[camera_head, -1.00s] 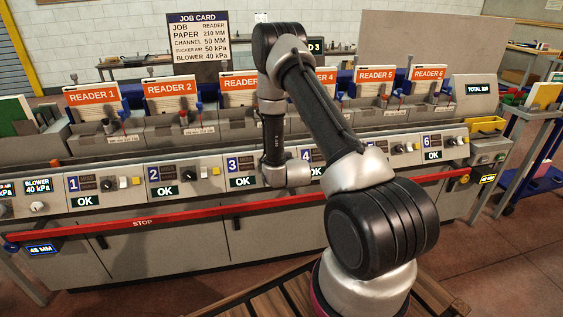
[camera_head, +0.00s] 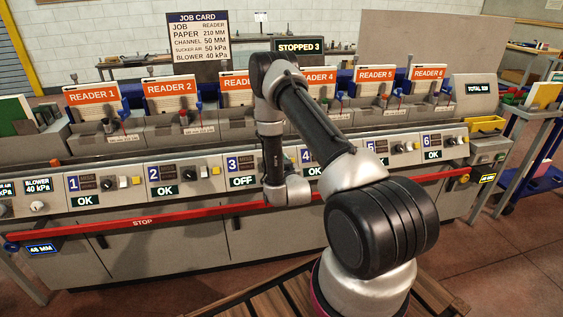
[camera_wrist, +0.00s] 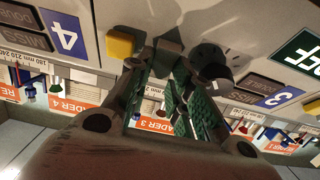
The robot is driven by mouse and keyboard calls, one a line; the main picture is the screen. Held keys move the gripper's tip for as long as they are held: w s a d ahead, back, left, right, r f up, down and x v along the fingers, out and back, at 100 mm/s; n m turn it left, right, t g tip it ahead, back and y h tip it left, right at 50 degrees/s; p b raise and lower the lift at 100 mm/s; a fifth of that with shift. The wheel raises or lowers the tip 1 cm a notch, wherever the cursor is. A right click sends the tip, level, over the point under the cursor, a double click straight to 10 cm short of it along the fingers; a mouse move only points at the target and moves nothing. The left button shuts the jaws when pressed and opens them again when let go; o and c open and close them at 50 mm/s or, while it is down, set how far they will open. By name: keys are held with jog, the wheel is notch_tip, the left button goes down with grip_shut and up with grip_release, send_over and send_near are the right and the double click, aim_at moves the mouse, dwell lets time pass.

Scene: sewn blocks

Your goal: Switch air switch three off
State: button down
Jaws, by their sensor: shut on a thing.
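The station 3 panel (camera_head: 232,164) is partly covered by my arm in the head view; its display (camera_head: 243,181) reads OFF. The same OFF display (camera_wrist: 303,50) shows upside down in the wrist view. Air switch three (camera_wrist: 207,51) is a dark round switch on this panel, between the number 3 label and the yellow button (camera_wrist: 120,43). My gripper (camera_wrist: 190,58), with green finger pads, is at the switch and shut on its knob. The fingers partly hide the knob, so its exact angle cannot be told. My gripper is hidden in the head view.
Displays at stations 1, 2 and 6 read OK. A red STOP bar (camera_head: 145,221) runs along the front below the panels. Reader stacks (camera_head: 170,98) stand above them. A hanging sign (camera_head: 298,47) reads STOPPED 3. The neighbouring station 4 label (camera_wrist: 66,36) is close to my gripper.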

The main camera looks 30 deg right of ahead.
jog(key=shift+s+f+t, duration=0.15)
jog(key=shift+f+t, duration=0.05)
jog(key=shift+t, duration=0.6)
jog(key=c, duration=1.6)
grip_release()
jog(key=shift+o, duration=0.2)
jog(key=shift+a, duration=0.1)
jog(key=v, duration=0.7)
jog(key=shift+s, duration=0.2)
jog(key=shift+a, duration=0.1)
